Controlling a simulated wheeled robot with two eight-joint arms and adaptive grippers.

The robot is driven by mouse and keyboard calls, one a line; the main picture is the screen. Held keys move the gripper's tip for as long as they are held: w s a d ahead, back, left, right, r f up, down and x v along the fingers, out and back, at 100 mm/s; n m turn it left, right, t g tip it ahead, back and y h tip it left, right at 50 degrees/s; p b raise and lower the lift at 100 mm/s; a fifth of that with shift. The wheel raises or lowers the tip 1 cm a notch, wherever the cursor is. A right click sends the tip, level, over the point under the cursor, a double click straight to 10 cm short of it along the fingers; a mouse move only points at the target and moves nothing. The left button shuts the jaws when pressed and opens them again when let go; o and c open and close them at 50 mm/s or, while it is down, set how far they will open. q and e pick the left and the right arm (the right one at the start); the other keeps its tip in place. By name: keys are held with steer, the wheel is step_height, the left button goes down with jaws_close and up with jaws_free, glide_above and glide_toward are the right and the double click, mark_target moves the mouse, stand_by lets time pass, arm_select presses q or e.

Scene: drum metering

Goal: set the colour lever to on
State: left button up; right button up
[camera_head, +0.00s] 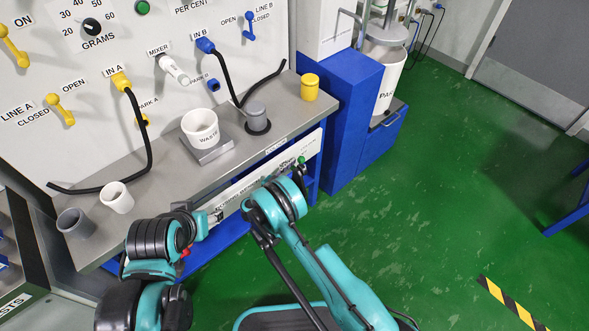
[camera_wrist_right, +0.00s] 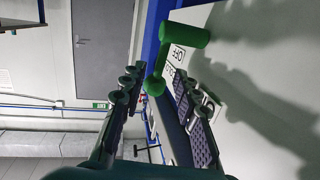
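The green colour lever (camera_wrist_right: 160,72) is close up in the right wrist view. It has a thick round hub at the upper right and an arm running down to a ball end. A label reading OFF (camera_wrist_right: 179,53) is beside it on the pale panel. My right gripper (camera_wrist_right: 156,82) is open, with one finger on each side of the ball end and gaps showing. In the head view a small green part, apparently this lever (camera_head: 301,160), shows at the bench front; my right arm hides that gripper. My left gripper (camera_head: 214,217) is low before the bench front, its fingers unclear.
The bench top (camera_head: 165,180) holds a white WASTE cup (camera_head: 200,128), grey cups and a yellow cup (camera_head: 310,87). Several levers and hoses are on the panel above. A blue cabinet (camera_head: 350,115) stands right of the bench. Green floor (camera_head: 450,190) is open at right.

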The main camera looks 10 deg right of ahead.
steer(key=shift+s, duration=0.15)
steer(key=v, duration=0.7)
steer(key=shift+s+a, duration=0.2)
